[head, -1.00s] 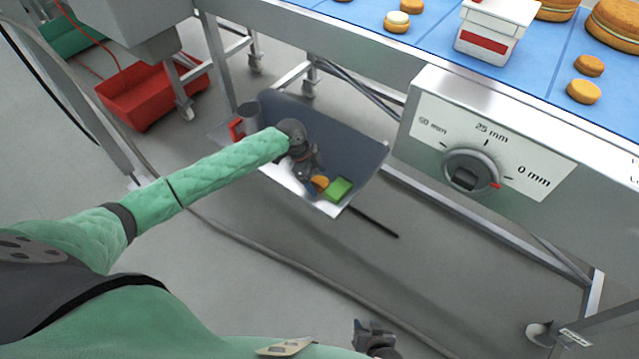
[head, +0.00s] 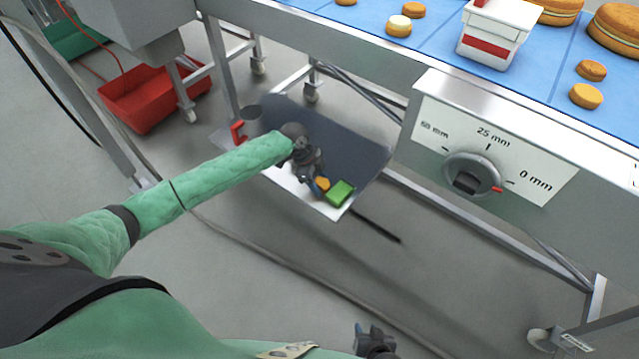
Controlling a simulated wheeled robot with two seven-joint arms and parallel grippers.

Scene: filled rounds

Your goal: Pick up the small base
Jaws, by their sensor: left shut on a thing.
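The small base, a little orange-brown round (head: 323,184), is at the front part of the grey shelf tray (head: 350,140) under the machine. I cannot tell whether the round still touches the tray. My right gripper (head: 373,339) is low in the picture, away from the tray, and its jaws are too unclear to read.
A green block (head: 340,193) lies close to the right of the held round. A red item (head: 238,132) is at the tray's left. Above are the blue belt (head: 440,40) with several rounds, a white tub (head: 492,35) and a dial (head: 471,175). A red bin (head: 150,97) stands left.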

